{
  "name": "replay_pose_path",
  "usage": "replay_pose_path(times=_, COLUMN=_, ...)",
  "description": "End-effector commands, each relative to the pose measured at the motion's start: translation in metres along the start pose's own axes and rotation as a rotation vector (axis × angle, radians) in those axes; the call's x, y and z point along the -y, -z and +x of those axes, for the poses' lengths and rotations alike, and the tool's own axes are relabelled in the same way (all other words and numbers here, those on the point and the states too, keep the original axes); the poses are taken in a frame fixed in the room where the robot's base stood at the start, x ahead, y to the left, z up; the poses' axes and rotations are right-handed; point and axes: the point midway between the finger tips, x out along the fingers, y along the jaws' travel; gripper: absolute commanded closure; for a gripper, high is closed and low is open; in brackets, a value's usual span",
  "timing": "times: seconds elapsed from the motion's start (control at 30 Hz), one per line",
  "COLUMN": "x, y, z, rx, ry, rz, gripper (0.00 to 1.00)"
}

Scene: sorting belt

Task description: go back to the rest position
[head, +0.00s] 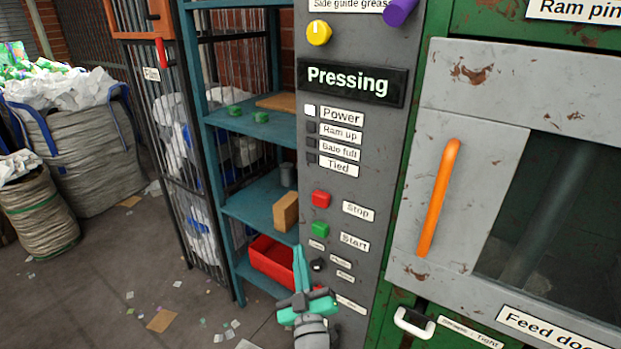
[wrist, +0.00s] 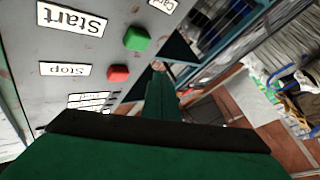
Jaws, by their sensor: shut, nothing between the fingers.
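My gripper (head: 299,252) is teal and shut, with nothing held. In the head view it points up in front of the lower part of the grey control panel (head: 345,235), just below and left of the green Start button (head: 320,229). The red Stop button (head: 320,199) is above that. In the wrist view my gripper's fingers (wrist: 160,80) are together, near the red button (wrist: 118,73) and the green button (wrist: 134,38). I cannot tell whether they touch the panel. The panel's display (head: 352,82) reads Pressing, and the Power lamp (head: 310,110) is white.
A blue shelf (head: 262,197) with a red bin (head: 272,262) stands left of the panel. The green machine has a door with an orange handle (head: 438,198) and a white handle (head: 413,323) on the right. Filled sacks (head: 85,150) stand at the left; littered floor lies between.

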Motion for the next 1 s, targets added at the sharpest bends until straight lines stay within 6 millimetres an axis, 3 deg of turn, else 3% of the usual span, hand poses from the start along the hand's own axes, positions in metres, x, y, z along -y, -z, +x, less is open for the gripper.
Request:
replay_pose_path(times=0.17, x=0.010, y=-0.019, z=-0.028, rx=0.041, ry=0.000, rz=0.027, gripper=1.00)
replay_pose_path(times=0.4, x=0.036, y=-0.059, z=-0.112, rx=0.146, ry=-0.004, rz=0.106, gripper=1.00)
replay_pose_path(times=0.6, x=0.051, y=-0.079, z=-0.186, rx=0.230, ry=-0.011, rz=0.169, gripper=1.00)
replay_pose_path(times=0.83, x=0.061, y=-0.087, z=-0.269, rx=0.318, ry=-0.021, rz=0.235, gripper=1.00)
replay_pose_path(times=1.0, x=0.066, y=-0.082, z=-0.326, rx=0.375, ry=-0.022, rz=0.283, gripper=1.00)
